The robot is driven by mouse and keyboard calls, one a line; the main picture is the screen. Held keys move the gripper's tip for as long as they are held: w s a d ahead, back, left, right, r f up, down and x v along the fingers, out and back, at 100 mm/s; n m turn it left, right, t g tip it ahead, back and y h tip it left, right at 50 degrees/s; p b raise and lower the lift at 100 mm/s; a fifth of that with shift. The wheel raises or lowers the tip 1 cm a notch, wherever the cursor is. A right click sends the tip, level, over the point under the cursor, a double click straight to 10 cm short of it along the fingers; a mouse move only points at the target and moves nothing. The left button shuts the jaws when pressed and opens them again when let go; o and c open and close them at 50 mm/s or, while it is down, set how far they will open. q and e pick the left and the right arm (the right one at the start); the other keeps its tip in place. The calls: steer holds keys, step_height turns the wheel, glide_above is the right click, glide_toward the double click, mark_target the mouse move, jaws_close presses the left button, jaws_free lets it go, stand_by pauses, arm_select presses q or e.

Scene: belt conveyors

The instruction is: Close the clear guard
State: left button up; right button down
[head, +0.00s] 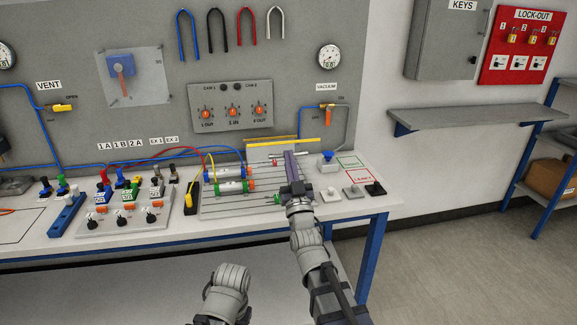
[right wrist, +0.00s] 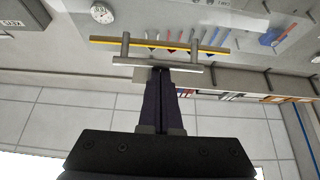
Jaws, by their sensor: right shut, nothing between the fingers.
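The clear guard shows mainly by its yellow edge strip (head: 282,141), behind the cylinder plate on the bench. Its clear sheet is hard to make out, so its exact angle cannot be told. In the right wrist view the yellow strip (right wrist: 200,47) carries a pale handle bar (right wrist: 185,66) on two posts. My right gripper (head: 289,154) is shut and empty, pointing toward the back wall. Its fingertips (right wrist: 161,70) are at the middle of the handle bar; touching or just short cannot be told. My left gripper is out of view.
Two cylinders (head: 232,172) with coloured hoses lie left of my right gripper. A blue button (head: 327,157) and several small blocks stand to its right. The valve block (head: 125,208) is further left. Floor right of the bench is clear.

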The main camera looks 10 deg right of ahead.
step_height(320, 180, down, 16)
steer(key=s+t+b, duration=0.1)
steer(key=b, duration=1.5)
steer(key=shift+s, duration=0.3)
steer(key=shift+w+r, duration=0.1)
